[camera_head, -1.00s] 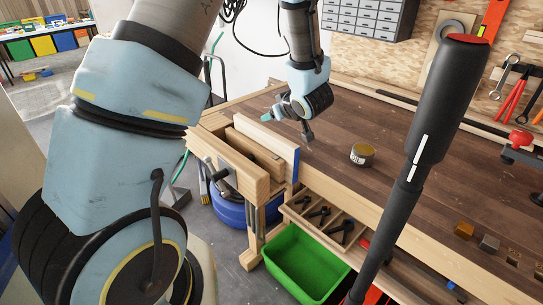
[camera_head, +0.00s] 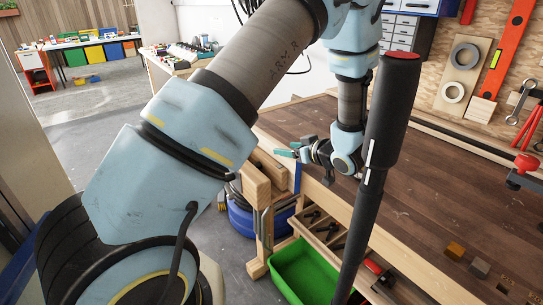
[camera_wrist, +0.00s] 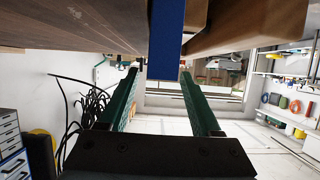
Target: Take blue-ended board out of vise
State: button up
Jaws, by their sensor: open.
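The board's blue end (camera_head: 298,177) shows at the bench's left end, beside the wooden vise jaw (camera_head: 256,186). Most of the board is hidden behind my arm and gripper in the head view. In the wrist view the blue end (camera_wrist: 167,35) hangs down from the top, between the dark bench top (camera_wrist: 70,28) and the lighter vise wood (camera_wrist: 245,28). My gripper (camera_head: 288,149) is by the board, fingers pointing left. In the wrist view its green fingers (camera_wrist: 158,75) are apart, with the blue end across the gap between them. I see no grip on it.
A green bin (camera_head: 303,268) stands under the bench, below an open drawer (camera_head: 318,228) of tools. A blue round tub (camera_head: 240,220) is behind the vise leg. A black post with a red top (camera_head: 385,130) stands in front of the bench.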

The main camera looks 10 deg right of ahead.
aim_at(280, 145)
jog(key=shift+x, duration=0.8)
jog(key=x, duration=0.1)
jog(key=p+x, duration=0.2)
jog(key=x, duration=0.1)
jog(key=shift+w+a+r, duration=0.1)
jog(key=shift+w+r, duration=0.1)
jog(key=shift+r, duration=0.15)
jog(key=shift+w+a+f+p, duration=0.15)
jog(key=shift+w+f+p, duration=0.15)
jog(key=shift+w, duration=0.15)
jog(key=shift+c, duration=0.3)
grip_shut()
